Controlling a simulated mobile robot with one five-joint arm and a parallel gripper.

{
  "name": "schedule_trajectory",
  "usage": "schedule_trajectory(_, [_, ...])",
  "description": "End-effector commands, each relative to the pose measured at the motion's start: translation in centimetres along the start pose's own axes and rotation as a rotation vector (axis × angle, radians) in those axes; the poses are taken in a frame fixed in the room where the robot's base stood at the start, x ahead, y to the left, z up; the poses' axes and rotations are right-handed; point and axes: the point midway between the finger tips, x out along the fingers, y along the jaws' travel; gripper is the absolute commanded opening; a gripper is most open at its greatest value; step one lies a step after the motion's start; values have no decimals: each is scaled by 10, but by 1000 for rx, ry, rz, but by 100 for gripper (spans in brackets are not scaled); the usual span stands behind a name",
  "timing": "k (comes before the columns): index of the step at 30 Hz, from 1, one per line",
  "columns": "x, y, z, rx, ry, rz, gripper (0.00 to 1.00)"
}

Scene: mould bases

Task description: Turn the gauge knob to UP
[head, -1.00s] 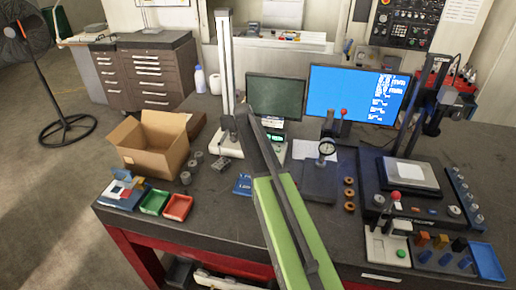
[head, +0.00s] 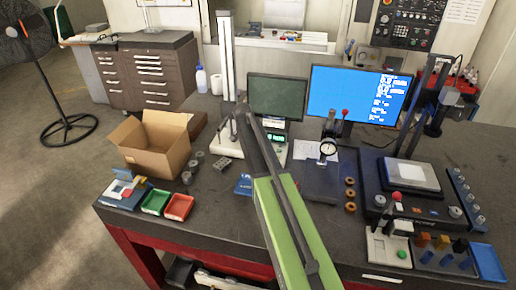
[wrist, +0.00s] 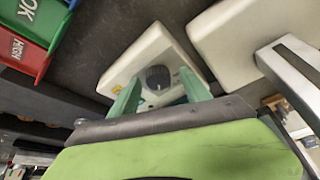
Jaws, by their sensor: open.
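The dark round knob (wrist: 158,77) sits on the face of a white box (wrist: 150,52) in the wrist view. My gripper (wrist: 160,94) is open, with one pale green finger to each side of the knob in the picture. I cannot tell whether either finger touches it, and its pointer setting is too small to read. In the head view my green arm reaches toward the white gauge base (head: 276,152) beside a tall column (head: 227,60). The arm covers part of that area; the knob and fingertips cannot be made out there.
A red bin (wrist: 22,47) marked HIGH and a green bin lie at the wrist view's upper left. A second white base (wrist: 225,45) is close on the right. In the head view, a cardboard box (head: 153,150) stands left and a dial gauge stand (head: 321,180) right.

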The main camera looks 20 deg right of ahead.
Motion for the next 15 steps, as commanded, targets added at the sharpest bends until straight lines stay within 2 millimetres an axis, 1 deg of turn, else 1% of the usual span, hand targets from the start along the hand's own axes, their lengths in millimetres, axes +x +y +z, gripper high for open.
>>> schedule_trajectory(5, [-4,0,-1,0,0,1,56])
schedule_trajectory(8, [-13,1,-2,0,0,1,56])
schedule_trajectory(11, [-29,1,-3,-1,0,1,56])
schedule_trajectory(15, [-60,1,-4,-1,0,1,56])
